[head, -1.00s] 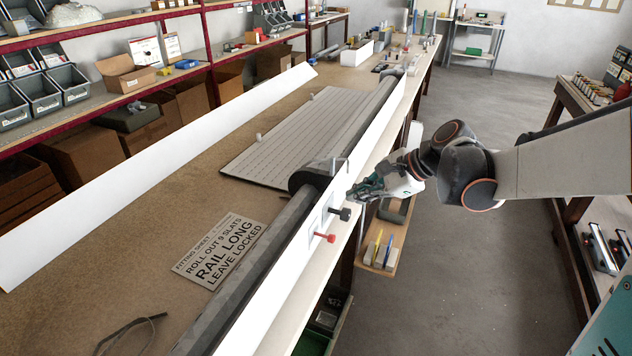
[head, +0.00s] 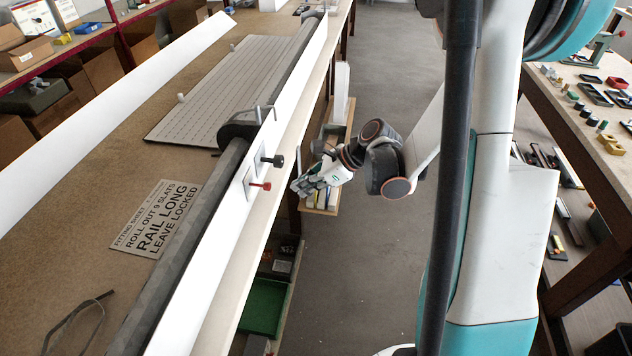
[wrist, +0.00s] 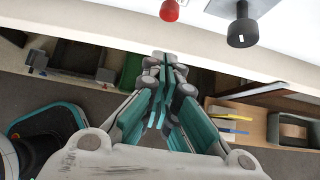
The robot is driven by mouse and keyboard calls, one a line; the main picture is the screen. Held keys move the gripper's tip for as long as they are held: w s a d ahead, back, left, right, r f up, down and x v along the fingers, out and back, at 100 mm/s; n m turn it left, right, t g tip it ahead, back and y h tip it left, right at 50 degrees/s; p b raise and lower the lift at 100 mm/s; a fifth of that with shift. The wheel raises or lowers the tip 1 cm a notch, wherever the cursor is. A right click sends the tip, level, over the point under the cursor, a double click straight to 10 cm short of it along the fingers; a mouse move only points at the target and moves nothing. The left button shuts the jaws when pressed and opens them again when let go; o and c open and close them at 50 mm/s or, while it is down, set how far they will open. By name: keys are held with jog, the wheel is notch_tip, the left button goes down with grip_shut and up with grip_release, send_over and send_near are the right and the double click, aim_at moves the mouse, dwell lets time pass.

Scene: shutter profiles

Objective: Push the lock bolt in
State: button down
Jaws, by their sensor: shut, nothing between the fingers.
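A red knob (head: 263,186) and a larger black knob (head: 278,161) stick out from the white rail's side face on short stems. No label shows which is the lock bolt. In the wrist view the red knob (wrist: 169,11) is at the top edge, with the black knob (wrist: 242,28) to its right. My gripper (head: 301,188) is shut and empty, to the right of the red knob and apart from both knobs. In the wrist view my gripper's fingertips (wrist: 165,62) lie together below the red knob, over the bench edge.
The long white rail (head: 195,290) runs along the bench edge beside a dark roller and a slatted curtain (head: 228,88). The aisle floor is open.

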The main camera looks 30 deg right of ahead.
aim_at(260, 185)
jog(key=shift+w+a+f+b, duration=0.3)
jog(key=shift+w+a, duration=0.45)
jog(key=shift+a, duration=0.3)
jog(key=shift+w+a+f+b, duration=0.2)
jog(key=shift+w+a+f, duration=0.1)
jog(key=shift+w+a, duration=0.6)
jog(key=shift+s+a, duration=0.1)
jog(key=shift+a, duration=0.1)
jog(key=shift+w+a, duration=0.85)
jog(key=shift+a, duration=0.25)
